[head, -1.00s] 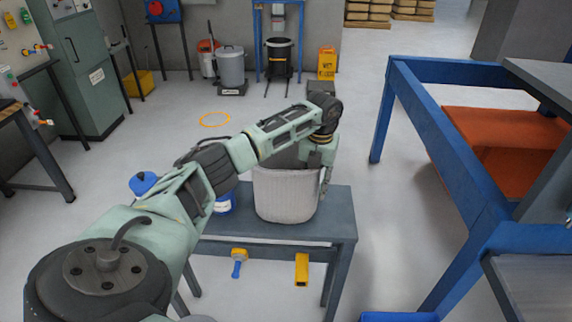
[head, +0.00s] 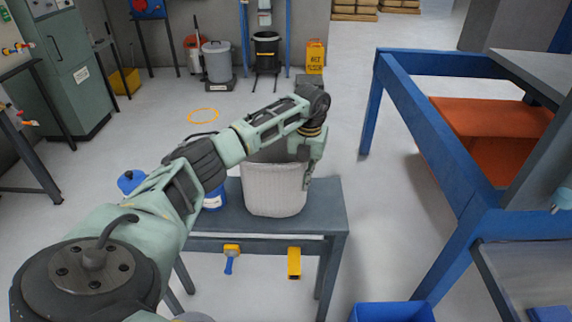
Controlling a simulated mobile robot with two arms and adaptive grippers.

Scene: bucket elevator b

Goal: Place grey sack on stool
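The grey sack (head: 273,188), pale and ribbed with an open top, stands upright on the dark grey stool (head: 330,205). Its base appears to rest on the stool top. My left gripper (head: 308,172) points down at the sack's right rim. One finger shows along the outside of the sack wall; the other is hidden, so I cannot tell whether it is shut on the rim. My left forearm crosses over the sack's back and left part. My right gripper is not in view.
A blue container (head: 213,198) stands on the stool, left of the sack, partly behind my arm. A blue bin (head: 392,312) is on the floor. A blue-framed bench (head: 440,135) stands right, with clear floor between.

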